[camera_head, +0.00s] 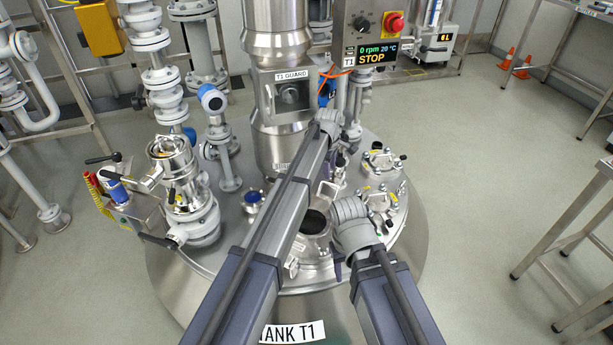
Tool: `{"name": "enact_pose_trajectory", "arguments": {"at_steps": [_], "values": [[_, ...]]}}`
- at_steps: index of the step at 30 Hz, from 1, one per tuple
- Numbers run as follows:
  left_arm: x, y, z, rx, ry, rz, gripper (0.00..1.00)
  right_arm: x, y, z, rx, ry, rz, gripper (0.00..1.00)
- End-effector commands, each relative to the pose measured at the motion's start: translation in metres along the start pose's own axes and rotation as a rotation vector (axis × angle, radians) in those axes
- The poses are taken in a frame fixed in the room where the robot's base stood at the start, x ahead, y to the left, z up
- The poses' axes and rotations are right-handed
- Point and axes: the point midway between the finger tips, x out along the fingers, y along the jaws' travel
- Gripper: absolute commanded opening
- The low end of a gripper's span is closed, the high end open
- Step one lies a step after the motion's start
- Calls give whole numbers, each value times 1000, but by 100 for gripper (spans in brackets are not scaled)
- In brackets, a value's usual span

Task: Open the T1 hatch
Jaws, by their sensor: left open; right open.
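The steel top of tank T1 (245,262) fills the middle, with its label (293,331) on the front. A round port with a dark mouth (313,222) sits on the tank top between my two arms, partly hidden by them. I take it for the T1 hatch, and a pale bracket or lid part (326,192) stands just behind it. My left gripper (330,122) is at the far end of the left arm, beyond the port near the central column. My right gripper (353,226) is just right of the port. Both are open; their fingers are mostly hidden, and contact cannot be told.
The central column carries the T1 guard (290,97). A control box (375,40) reads STOP, 0 rpm. Valves and a metal vessel (175,165) crowd the left; clamped ports (382,160) sit on the right. A steel table (570,215) stands far right, with clear floor before it.

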Motion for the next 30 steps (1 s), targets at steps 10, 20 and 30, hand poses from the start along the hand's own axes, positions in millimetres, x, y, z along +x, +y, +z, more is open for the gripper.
{"name": "enact_pose_trajectory", "arguments": {"at_steps": [10, 20, 30], "values": [[5, 10, 6, 50, -2, 9, 46, 4, 0, 0, 0, 0, 0, 50], [36, 10, 6, 48, -2, 8, 46, 34, -3, -2, 0, 0, 0, 50], [76, 10, 6, 48, -2, 8, 46, 73, -5, -4, -2, 0, 8, 50]]}}
